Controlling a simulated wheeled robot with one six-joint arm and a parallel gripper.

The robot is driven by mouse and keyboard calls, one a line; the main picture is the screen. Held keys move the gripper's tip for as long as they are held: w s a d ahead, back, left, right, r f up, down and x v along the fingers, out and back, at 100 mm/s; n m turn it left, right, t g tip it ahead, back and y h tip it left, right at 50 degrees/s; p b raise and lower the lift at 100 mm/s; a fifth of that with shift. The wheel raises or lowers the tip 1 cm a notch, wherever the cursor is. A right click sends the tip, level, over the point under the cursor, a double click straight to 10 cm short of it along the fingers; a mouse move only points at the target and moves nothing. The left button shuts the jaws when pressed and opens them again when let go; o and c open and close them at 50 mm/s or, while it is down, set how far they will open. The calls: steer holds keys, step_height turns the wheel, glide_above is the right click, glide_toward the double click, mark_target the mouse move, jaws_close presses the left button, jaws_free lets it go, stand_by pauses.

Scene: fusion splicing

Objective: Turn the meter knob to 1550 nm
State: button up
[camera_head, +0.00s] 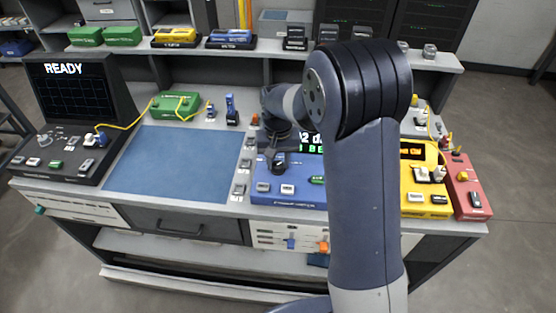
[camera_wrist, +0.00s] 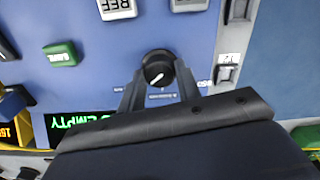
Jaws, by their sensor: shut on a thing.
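The blue meter (camera_head: 287,197) sits on the bench in the head view, its display partly hidden by my arm. Its round black knob (camera_wrist: 158,67) shows in the wrist view with a white pointer line slanting to the lower left. In the head view the knob (camera_head: 278,164) is just below my gripper (camera_head: 276,153). In the wrist view my gripper (camera_wrist: 159,85) has one finger on each side of the knob and is shut on it. The small printing near the knob is too small to read. The meter's display (camera_wrist: 75,119) shows green text, partly hidden.
Grey and green buttons are close to the knob, including a REF button (camera_wrist: 117,8) and a green one (camera_wrist: 62,54). A blue mat (camera_head: 182,163) lies left of the meter. A yellow device (camera_head: 424,180) and a red device (camera_head: 466,186) stand right of my arm.

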mark_target(278, 164)
steer(key=o, duration=1)
step_height(278, 164, up, 11)
steer(key=shift+f, duration=0.1)
steer(key=shift+f, duration=0.1)
step_height(278, 164, down, 11)
steer(key=shift+r, duration=0.15)
stand_by(0.5)
steer(key=shift+r, duration=0.1)
